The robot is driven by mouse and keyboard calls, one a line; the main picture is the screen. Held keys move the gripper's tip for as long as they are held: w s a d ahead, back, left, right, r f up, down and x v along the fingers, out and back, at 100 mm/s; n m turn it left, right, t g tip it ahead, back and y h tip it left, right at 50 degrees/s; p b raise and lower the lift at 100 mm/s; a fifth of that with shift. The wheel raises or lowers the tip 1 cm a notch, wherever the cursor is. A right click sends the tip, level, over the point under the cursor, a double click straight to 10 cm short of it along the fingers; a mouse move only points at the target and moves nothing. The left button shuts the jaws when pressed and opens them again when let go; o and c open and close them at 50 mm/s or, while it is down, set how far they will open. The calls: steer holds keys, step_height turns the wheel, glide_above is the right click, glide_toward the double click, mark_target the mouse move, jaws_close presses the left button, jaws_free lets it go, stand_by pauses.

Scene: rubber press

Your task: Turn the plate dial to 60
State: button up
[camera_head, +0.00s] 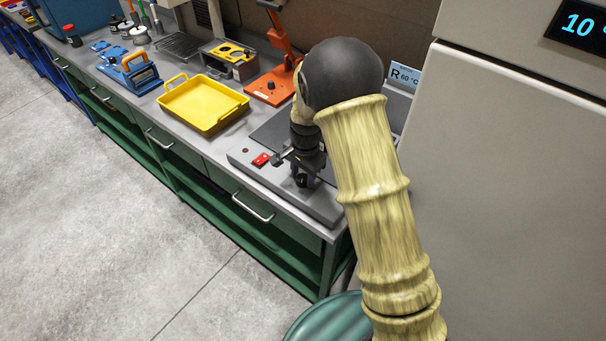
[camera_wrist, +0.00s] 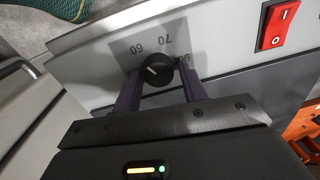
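The plate dial (camera_wrist: 158,76) is a black round knob on the grey front panel in the wrist view. Its white mark points up and left, roughly toward the printed 60; 70 and a partly hidden 80 are also printed there. My gripper (camera_wrist: 160,80) has one finger on each side of the dial. The fingers stand apart with what look like narrow gaps to the knob; firm contact is not visible. In the head view my gripper (camera_head: 302,180) is at the front of the hot plate (camera_head: 243,154), where my arm hides part of the plate.
A red rocker switch (camera_wrist: 277,26) is right of the dial; it also shows in the head view (camera_head: 261,160). A yellow tray (camera_head: 204,103) and an orange press (camera_head: 271,86) stand behind on the bench. A sign (camera_head: 404,76) reads R 60 °C. A grey cabinet (camera_head: 510,180) is at right.

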stand_by(0.3)
step_height(320, 180, up, 17)
steer(key=b, duration=0.2)
steer(key=shift+s+d+r, duration=0.15)
steer(key=shift+s+d, duration=0.2)
steer(key=shift+d, duration=0.05)
